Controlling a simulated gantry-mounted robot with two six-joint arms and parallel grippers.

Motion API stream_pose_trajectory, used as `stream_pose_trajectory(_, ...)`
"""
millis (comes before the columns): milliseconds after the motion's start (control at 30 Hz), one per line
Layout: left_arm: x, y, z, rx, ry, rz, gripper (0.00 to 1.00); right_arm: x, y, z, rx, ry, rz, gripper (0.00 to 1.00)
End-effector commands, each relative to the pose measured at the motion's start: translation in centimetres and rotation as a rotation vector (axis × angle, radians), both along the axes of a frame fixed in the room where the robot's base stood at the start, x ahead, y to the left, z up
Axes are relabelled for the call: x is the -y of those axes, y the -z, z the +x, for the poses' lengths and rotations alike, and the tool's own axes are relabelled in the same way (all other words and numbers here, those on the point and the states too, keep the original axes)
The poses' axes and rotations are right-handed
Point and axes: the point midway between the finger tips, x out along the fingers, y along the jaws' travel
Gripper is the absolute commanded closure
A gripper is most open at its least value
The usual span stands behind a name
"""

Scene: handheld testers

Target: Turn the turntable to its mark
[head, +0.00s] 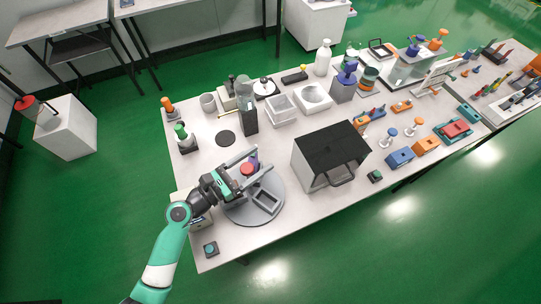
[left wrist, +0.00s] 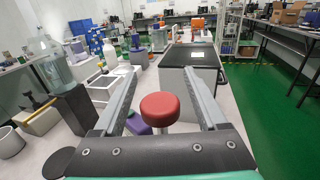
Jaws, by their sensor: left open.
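The turntable (head: 238,214) is a round grey disc near the front left end of the table. A red round knob (head: 247,169) stands at its far side; in the left wrist view the red knob (left wrist: 160,107) has a pale stem. A purple piece (left wrist: 137,124) is beside the stem, and a grey rectangular frame (head: 266,201) lies on the disc. My left gripper (head: 263,159) is open, its two fingers reaching over the disc on either side of the red knob, with visible gaps. I cannot make out the turntable's mark. My right gripper is not in view.
A dark-topped box with a handle (head: 331,146) stands right of the turntable. A bottle on a dark block (head: 250,121) and a flat black disc (head: 225,137) are behind it. A small box with a teal button (head: 210,249) is at the front corner. Several tools crowd the right.

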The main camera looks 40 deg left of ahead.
Motion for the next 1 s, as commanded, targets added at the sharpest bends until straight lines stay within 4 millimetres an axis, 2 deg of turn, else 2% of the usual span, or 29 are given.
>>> stream_pose_trajectory(300,-0.1,-0.02,0.12,0.0,-0.003,0.0,0.27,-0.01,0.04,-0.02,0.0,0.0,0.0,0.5)
stream_pose_trajectory(700,-0.09,0.0,0.1,0.0,-0.003,0.0,0.99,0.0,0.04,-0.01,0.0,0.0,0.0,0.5)
stream_pose_trajectory(1000,-0.09,0.01,0.1,-0.001,-0.003,0.0,1.0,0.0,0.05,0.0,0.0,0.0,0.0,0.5)
